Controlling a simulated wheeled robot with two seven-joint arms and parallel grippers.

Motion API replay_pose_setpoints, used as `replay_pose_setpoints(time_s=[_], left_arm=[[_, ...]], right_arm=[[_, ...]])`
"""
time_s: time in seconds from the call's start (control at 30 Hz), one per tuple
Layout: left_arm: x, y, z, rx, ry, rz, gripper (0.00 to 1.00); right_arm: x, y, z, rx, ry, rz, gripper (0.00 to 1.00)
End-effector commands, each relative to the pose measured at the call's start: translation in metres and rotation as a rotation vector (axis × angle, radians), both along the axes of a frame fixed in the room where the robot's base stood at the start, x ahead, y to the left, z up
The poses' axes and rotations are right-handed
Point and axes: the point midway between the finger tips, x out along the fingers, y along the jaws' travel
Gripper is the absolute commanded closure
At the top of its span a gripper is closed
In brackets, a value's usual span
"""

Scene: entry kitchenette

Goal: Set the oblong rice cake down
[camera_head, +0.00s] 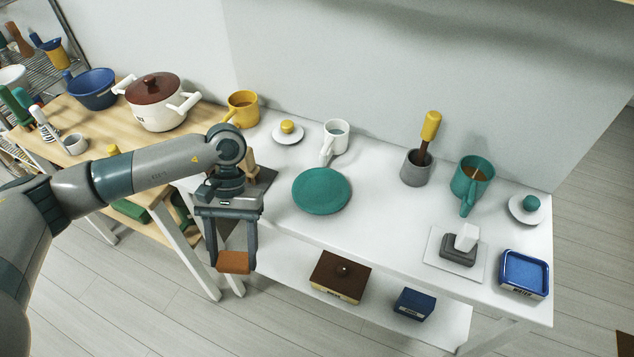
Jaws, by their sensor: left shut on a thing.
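My left gripper (234,262) is shut on an orange-brown oblong block, the rice cake (234,263). It holds the rice cake between its fingertips, in front of the white table's front-left edge. In the picture the rice cake shows against the pale floor and the table legs, apart from any surface. A teal round plate (321,191) lies on the white table (380,232), to the right of and behind the gripper. My right gripper is not in view.
A dark board (265,178) partly shows behind my left wrist. A white mug (336,136), a grey pot (416,168), a teal mug (471,177), and a blue tray (523,273) stand on the table. A brown box (340,278) and a blue box (414,304) sit on the lower shelf.

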Motion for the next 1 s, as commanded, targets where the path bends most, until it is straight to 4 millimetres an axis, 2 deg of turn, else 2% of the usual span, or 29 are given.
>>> replay_pose_setpoints(time_s=[0.27, 0.47, 0.67, 1.0], left_arm=[[0.000, -0.001, 0.000, 0.000, 0.000, 0.007, 0.68], [0.004, -0.015, 0.004, -0.003, 0.001, 0.101, 0.68], [0.014, -0.045, 0.016, -0.007, 0.002, 0.339, 0.68], [0.032, -0.098, 0.053, -0.010, 0.000, 0.900, 0.68]], right_arm=[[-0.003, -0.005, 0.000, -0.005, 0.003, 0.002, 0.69], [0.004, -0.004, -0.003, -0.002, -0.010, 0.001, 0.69], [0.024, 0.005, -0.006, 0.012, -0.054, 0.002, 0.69], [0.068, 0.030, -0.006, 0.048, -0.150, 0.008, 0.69]])
